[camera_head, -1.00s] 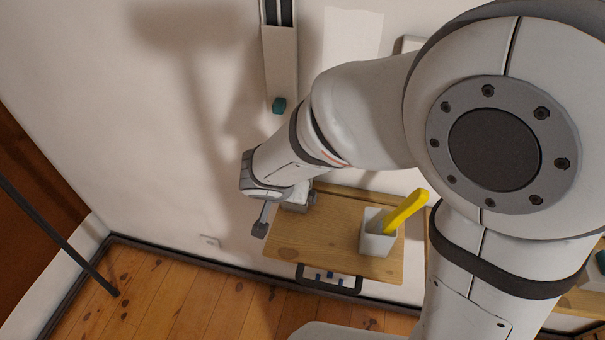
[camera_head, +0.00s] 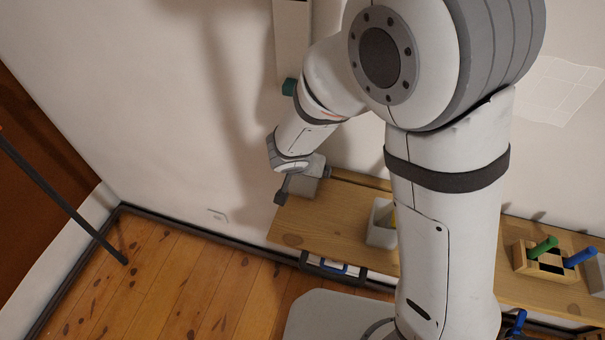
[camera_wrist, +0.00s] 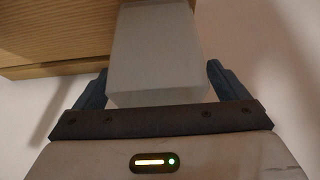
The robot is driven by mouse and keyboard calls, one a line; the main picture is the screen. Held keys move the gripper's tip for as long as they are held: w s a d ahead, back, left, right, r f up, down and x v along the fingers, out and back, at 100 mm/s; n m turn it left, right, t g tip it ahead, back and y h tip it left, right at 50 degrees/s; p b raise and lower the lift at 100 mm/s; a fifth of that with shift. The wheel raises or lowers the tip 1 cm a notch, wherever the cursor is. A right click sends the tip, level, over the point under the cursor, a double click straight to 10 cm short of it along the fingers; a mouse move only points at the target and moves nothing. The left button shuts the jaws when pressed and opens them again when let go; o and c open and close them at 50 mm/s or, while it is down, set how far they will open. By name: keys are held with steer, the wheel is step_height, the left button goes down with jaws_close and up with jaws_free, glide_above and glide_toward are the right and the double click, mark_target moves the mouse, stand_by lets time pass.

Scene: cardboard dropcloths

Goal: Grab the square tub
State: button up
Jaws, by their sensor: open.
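A plain pale grey, square-sided tub (camera_head: 308,187) sits at the left end of the wooden shelf. In the wrist view the pale block (camera_wrist: 158,50) lies between my open fingers, with a gap on the right; its inside is not visible. My gripper (camera_wrist: 157,70) is open around its near end and not closed on it. In the head view my gripper (camera_head: 296,182) is at the shelf's left end, one dark finger showing left of the tub. A second white square tub (camera_head: 380,232), with a bit of yellow in it, stands further right, partly hidden by my arm.
The wooden shelf (camera_head: 330,222) runs along the white wall. A wooden block (camera_head: 532,262) with green and blue handles stands on its right part. A dark rail with blue items (camera_head: 333,268) hangs below the front edge.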

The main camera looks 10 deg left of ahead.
steer(key=shift+w+f, duration=0.1)
steer(key=shift+f, duration=0.05)
steer(key=shift+c, duration=0.5)
steer(key=c, duration=1)
